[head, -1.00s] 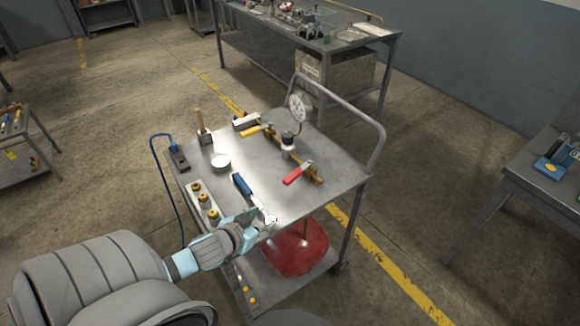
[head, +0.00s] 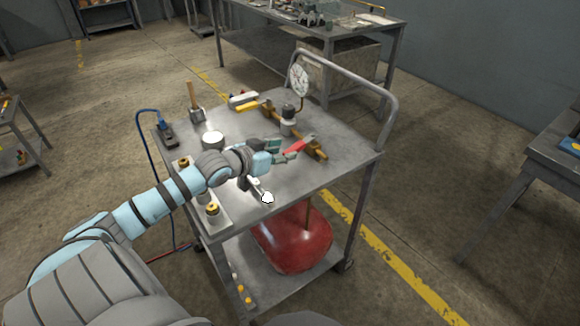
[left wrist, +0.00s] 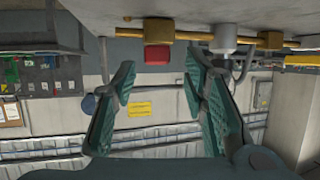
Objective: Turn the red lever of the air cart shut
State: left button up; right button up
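The air cart (head: 345,165) is a grey metal trolley with a brass pipe (head: 308,143) on its top. The red lever (head: 298,146) sits near the pipe's front end, pointing left across the pipe. My left gripper (head: 286,150) is at the lever's free end, its fingers open and partly covering it. In the left wrist view the red lever (left wrist: 157,56) shows end-on, beyond and between the two spread fingers (left wrist: 163,85). I cannot tell whether a finger touches it. My right gripper is not in view.
A yellow lever (head: 246,107) and a dial gauge (head: 299,79) are on the same pipe. A round tin (head: 213,141), a wooden-handled tool (head: 192,98) and brass fittings (head: 212,209) stand to the left. A red tank (head: 290,240) is on the lower shelf.

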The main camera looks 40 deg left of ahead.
aim_at(293, 149)
pick_arm(q)
jog(key=x, duration=0.3)
jog(key=shift+w+d+b, duration=0.15)
jog(key=shift+w+b, duration=0.25)
grip_shut()
